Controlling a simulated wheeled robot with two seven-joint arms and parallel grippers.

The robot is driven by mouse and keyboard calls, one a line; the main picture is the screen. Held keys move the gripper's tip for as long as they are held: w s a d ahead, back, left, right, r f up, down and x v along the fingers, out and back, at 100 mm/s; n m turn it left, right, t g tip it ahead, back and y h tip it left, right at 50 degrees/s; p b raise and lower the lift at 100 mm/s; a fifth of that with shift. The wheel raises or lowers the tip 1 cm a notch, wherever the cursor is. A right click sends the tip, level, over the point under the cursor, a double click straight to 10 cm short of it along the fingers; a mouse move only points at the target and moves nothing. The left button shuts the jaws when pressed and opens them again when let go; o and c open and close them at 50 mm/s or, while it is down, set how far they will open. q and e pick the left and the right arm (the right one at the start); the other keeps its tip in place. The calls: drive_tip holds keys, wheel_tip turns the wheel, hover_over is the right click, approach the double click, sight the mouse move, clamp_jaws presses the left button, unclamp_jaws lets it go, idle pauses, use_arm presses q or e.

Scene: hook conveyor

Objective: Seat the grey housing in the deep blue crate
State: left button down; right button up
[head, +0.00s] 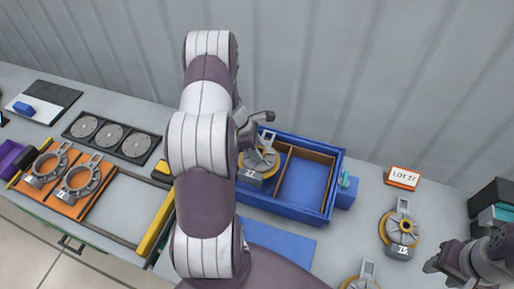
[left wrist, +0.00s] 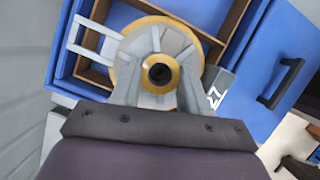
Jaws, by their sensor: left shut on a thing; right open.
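The grey housing (head: 258,162), with a yellow ring and a numbered dark tag, is in the left compartment of the deep blue crate (head: 330,215). I cannot tell whether it rests on the floor of the crate. My left gripper (left wrist: 157,92) is shut on the housing (left wrist: 158,42) at its hub; my arm hides part of both in the head view. The crate (left wrist: 62,50) and its brown dividers also show in the left wrist view. The right compartment looks empty. My right gripper (head: 436,265) is open and empty at the lower right.
Another grey housing (head: 401,228) lies right of the crate, and one more (head: 360,280) at the bottom edge. A LOT 27 sign (head: 403,178) stands behind. Orange plates (head: 62,206) with grey rings and a black tray of discs (head: 110,137) lie at left.

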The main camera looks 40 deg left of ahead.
use_arm(q)
drive_tip(key=shift+f+b, duration=3.55)
drive_tip(key=shift+f, duration=0.8)
idle(0.3)
drive_tip(key=shift+c, duration=2.4)
unclamp_jaws()
drive_tip(key=b+v, duration=0.2)
drive_tip(key=v, duration=1)
drive_tip(key=shift+s+r, duration=0.15)
drive_tip(key=shift+r, duration=0.25)
